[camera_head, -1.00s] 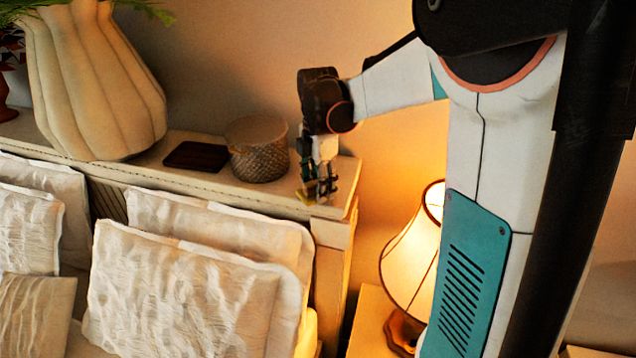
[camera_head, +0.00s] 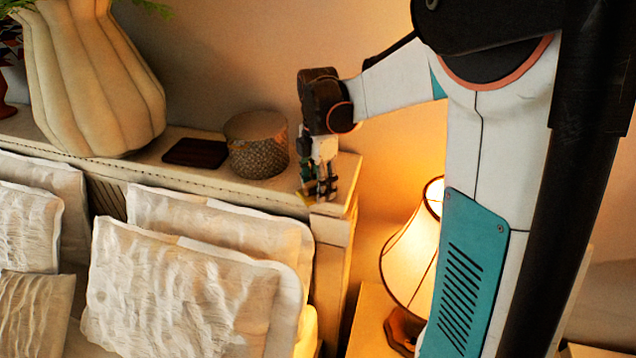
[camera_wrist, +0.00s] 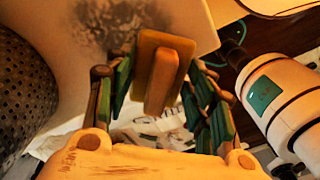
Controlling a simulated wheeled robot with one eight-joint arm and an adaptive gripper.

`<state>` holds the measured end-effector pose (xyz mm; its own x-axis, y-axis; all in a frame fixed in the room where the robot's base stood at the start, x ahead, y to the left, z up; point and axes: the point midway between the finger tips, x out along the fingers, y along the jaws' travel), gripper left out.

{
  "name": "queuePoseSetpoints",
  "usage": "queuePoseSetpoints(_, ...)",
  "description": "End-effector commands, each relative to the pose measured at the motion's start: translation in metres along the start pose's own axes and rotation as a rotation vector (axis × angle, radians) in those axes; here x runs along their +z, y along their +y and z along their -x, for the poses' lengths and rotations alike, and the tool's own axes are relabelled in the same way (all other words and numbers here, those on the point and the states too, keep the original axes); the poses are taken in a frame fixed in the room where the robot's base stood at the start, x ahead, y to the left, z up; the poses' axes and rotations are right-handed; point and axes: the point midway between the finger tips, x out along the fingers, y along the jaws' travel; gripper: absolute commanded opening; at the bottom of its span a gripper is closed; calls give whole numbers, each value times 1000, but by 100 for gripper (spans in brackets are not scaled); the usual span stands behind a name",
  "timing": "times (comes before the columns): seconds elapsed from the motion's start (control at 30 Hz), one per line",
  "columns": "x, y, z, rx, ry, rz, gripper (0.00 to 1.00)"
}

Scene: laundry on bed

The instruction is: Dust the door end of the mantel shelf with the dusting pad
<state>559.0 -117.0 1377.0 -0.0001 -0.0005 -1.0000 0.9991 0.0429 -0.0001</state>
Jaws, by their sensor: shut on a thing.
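The mantel shelf (camera_head: 341,171) runs along the wall, and my gripper (camera_head: 317,196) points down at its right-hand end. In the wrist view, my gripper (camera_wrist: 160,92) is shut on the yellow-brown dusting pad (camera_wrist: 172,45), with the fingers on either side of its raised grip. The pad is at the shelf surface (camera_wrist: 190,17); I cannot tell whether it touches. A dark grey dust patch (camera_wrist: 118,22) lies on the shelf just left of the pad. In the head view only a small yellow edge of the pad shows beneath the fingers.
A round woven box (camera_head: 258,158) stands on the shelf left of my gripper. A dark flat object (camera_head: 196,153) and a large ribbed vase (camera_head: 92,80) are further left. Pillows (camera_head: 180,285) lie below the front edge. A lit lamp (camera_head: 412,260) stands below right.

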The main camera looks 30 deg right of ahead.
Motion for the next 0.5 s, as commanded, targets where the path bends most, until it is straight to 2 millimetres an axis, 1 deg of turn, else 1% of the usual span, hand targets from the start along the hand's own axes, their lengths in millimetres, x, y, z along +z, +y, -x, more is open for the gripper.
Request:
queuePoseSetpoints(0.33,0,0,-7,0,0,0,30)
queuePoseSetpoints(0.5,2,2,-6,0,0,0,30)
